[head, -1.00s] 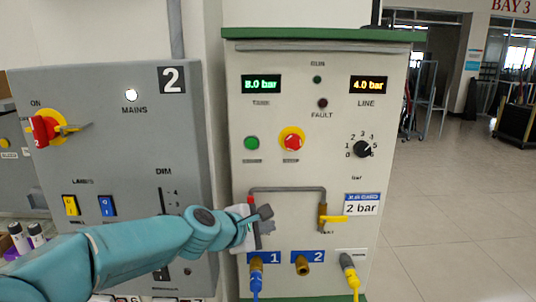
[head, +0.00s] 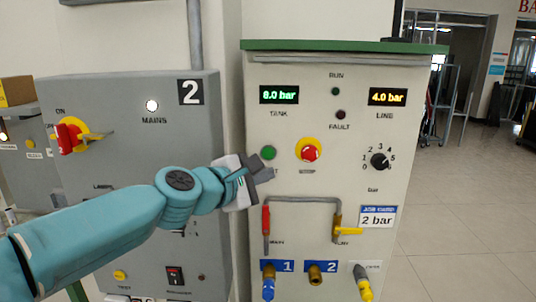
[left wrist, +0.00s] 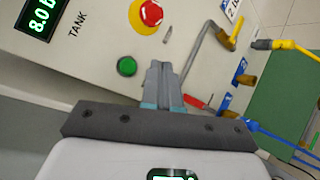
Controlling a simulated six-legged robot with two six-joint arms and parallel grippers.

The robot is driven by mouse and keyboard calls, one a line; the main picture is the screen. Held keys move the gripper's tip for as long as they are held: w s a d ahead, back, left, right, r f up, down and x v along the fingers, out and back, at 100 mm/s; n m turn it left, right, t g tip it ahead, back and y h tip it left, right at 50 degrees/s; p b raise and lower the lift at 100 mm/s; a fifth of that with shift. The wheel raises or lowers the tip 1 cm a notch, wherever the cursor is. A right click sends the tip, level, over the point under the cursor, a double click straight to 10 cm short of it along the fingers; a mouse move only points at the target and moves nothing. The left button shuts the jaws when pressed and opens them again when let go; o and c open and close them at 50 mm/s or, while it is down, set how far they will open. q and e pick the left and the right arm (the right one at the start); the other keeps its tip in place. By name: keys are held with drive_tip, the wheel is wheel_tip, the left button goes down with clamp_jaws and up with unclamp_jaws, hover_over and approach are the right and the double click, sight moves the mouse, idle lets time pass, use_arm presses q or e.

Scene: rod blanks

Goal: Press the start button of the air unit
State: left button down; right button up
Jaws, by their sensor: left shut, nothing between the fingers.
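The air unit (head: 335,115) is a pale cabinet with a green top. Its green button (head: 268,152) sits at the left, beside a red stop button on a yellow ring (head: 309,150). My left gripper (head: 264,174) is shut and empty just below the green button, covering part of its label. In the left wrist view the shut fingers (left wrist: 161,72) point at the panel, with the green button (left wrist: 127,66) to their left and a visible offset between them. The red stop button (left wrist: 150,12) is farther up. My right gripper is not in view.
Below are a red-handled valve (head: 266,220), a yellow-handled valve (head: 347,231) and hose ports (head: 315,270). A dial (head: 379,161) is at the right. The displays read 8.0 and 4.0 bar; the RUN lamp (head: 335,91) looks dark. A grey mains cabinet (head: 120,100) stands left.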

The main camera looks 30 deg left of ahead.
sight(268, 153)
use_arm(q)
drive_tip(key=w+a, duration=0.4)
drive_tip(key=w, duration=0.3)
drive_tip(key=shift+w+a, duration=0.2)
drive_tip(key=shift+w+f, duration=0.1)
drive_tip(key=shift+f, duration=0.05)
idle(0.5)
idle(0.5)
drive_tip(key=shift+w+a, duration=0.1)
idle(0.8)
drive_tip(key=shift+w+a, duration=0.15)
drive_tip(key=shift+w, duration=0.05)
